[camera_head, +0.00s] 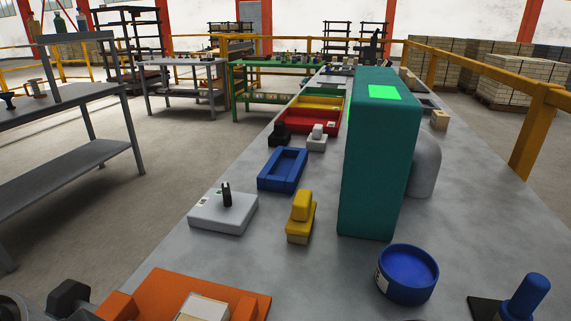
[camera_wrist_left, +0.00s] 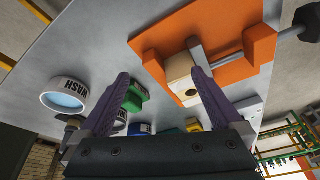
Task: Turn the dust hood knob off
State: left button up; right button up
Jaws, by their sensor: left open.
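A pale grey box (camera_head: 222,213) with a small label lies on the bench in the head view. An upright black knob (camera_head: 227,194) stands on its top; it may be the dust hood knob, but the label is too small to read. My left gripper (camera_wrist_left: 160,76) shows in the left wrist view with its two purple fingers wide apart and nothing between them. The orange press (camera_wrist_left: 215,40) with a pale block (camera_wrist_left: 183,80) is beyond its fingers. My left gripper does not show in the head view. My right gripper is in neither view.
A tall teal box (camera_head: 375,150) with a bright green panel stands mid-bench. Near it are a blue tray (camera_head: 283,170), a yellow-topped brush-like piece (camera_head: 300,215) and a round blue tub (camera_head: 408,273). The orange press (camera_head: 255,297) is at the near left. Grey bench surface between them is bare.

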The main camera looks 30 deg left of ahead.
aim_at(227, 202)
jog(key=u, duration=1.25)
